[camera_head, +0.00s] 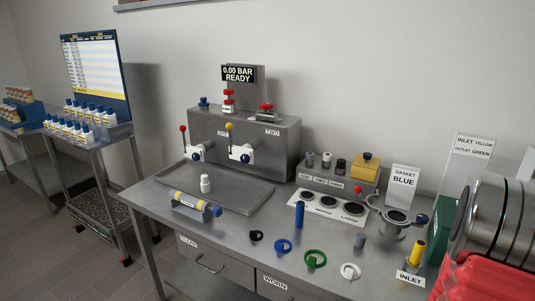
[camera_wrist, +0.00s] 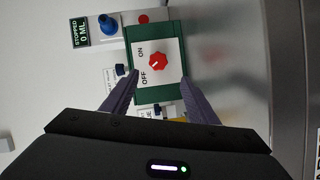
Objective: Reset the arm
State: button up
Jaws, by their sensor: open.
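My gripper (camera_wrist: 161,80) shows in the wrist view, its two dark fingers apart with nothing between them. Beyond the fingertips is a green box (camera_wrist: 143,36) with a white plate marked ON and OFF. The plate carries a red knob (camera_wrist: 158,61). I cannot tell whether the fingers touch the box. In the head view my gripper does not show; a green box (camera_head: 441,228) shows partly behind a large steel cylinder at the right.
A steel bench (camera_head: 232,228) holds a tray (camera_head: 238,192), a two-valve unit (camera_head: 277,137), several loose rings and fittings, a clamp, and label cards. A wheeled cart (camera_head: 117,136) with bottles stands at the left. Floor at the lower left is clear.

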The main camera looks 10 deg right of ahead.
jog(key=w+a+r+t+y, duration=0.3)
jog(key=w+a+r+y, duration=0.1)
jog(key=w+a, duration=0.55)
jog(key=w+a+r+y, duration=0.2)
jog(key=w+a+y, duration=0.1)
jog(key=a, duration=0.4)
jog(key=w+a+r+y, duration=0.2)
jog(key=w+a+y, duration=0.1)
jog(key=a, duration=0.4)
jog(key=s+a+r+m+g+y, duration=0.1)
jog(key=s+a+r+y, duration=0.15)
jog(key=a, duration=0.45)
jog(key=s+a+r+g+y, duration=0.1)
jog(key=s+a+r, duration=0.15)
jog(key=a, duration=0.55)
jog(key=s+a+g+y, duration=0.1)
jog(key=s+a, duration=0.2)
jog(key=s, duration=0.3)
jog(key=s+a+r+m+g, duration=0.1)
jog(key=s+a, duration=0.3)
jog(key=s, duration=0.2)
jog(key=shift+a+r+y, duration=0.25)
jog(key=shift+r+y, duration=0.05)
jog(key=shift+y, duration=0.05)
jog(key=shift+s, duration=0.1)
